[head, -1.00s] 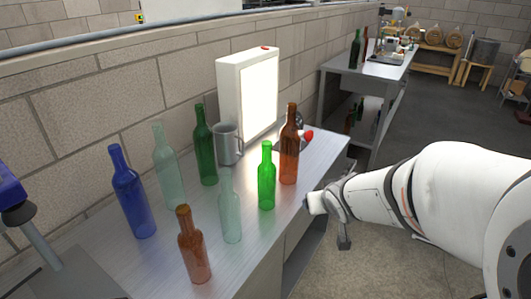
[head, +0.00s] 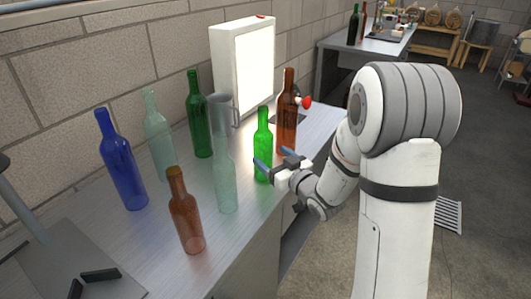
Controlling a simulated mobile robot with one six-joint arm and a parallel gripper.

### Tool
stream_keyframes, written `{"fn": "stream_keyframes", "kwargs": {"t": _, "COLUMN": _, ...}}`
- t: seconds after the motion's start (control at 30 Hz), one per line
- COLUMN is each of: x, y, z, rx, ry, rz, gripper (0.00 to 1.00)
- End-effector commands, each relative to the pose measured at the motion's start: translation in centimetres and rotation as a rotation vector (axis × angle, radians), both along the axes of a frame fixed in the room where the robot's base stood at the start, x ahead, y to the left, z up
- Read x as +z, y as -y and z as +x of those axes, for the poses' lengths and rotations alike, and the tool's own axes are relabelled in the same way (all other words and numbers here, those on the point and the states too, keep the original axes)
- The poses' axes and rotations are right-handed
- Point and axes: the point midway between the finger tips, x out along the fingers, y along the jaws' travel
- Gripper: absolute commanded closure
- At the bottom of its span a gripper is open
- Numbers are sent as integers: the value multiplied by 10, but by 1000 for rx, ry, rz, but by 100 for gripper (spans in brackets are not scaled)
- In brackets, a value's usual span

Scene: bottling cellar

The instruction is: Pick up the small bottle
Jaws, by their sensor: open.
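Several bottles stand upright on the metal bench, and I cannot tell which one the task means. The smaller ones are a bright green bottle (head: 263,138), a brown bottle (head: 186,215) at the front and a pale clear bottle (head: 225,180). The taller ones are a blue bottle (head: 121,165), a pale green clear bottle (head: 158,140), a dark green bottle (head: 198,120) and a brown bottle (head: 288,115). My gripper (head: 275,158) is open and empty, with blue-tipped fingers. It is at the bright green bottle's lower right and hides part of it. Contact is unclear.
A grey mug (head: 221,112) and a lit white light box (head: 243,70) stand behind the bottles against the block wall. The tall brown bottle is close behind my gripper. The metal bench (head: 165,262) has bare room at its front. Another bench (head: 340,55) stands farther back.

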Motion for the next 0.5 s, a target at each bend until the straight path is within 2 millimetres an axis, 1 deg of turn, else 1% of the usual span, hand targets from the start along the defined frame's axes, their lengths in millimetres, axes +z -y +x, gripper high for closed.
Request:
{"fn": "stream_keyframes", "kwargs": {"t": 0.2, "x": 2, "y": -21, "z": 26, "rx": 1, "ry": -2, "rz": -1, "gripper": 23}}
{"fn": "stream_keyframes", "kwargs": {"t": 0.3, "x": 2, "y": -27, "z": 35, "rx": 0, "ry": 0, "rz": -1, "gripper": 23}}
{"fn": "stream_keyframes", "kwargs": {"t": 0.4, "x": 1, "y": -29, "z": 40, "rx": -1, "ry": 0, "rz": -1, "gripper": 23}}
{"fn": "stream_keyframes", "kwargs": {"t": 0.5, "x": 1, "y": -29, "z": 40, "rx": -1, "ry": -1, "rz": -2, "gripper": 23}}
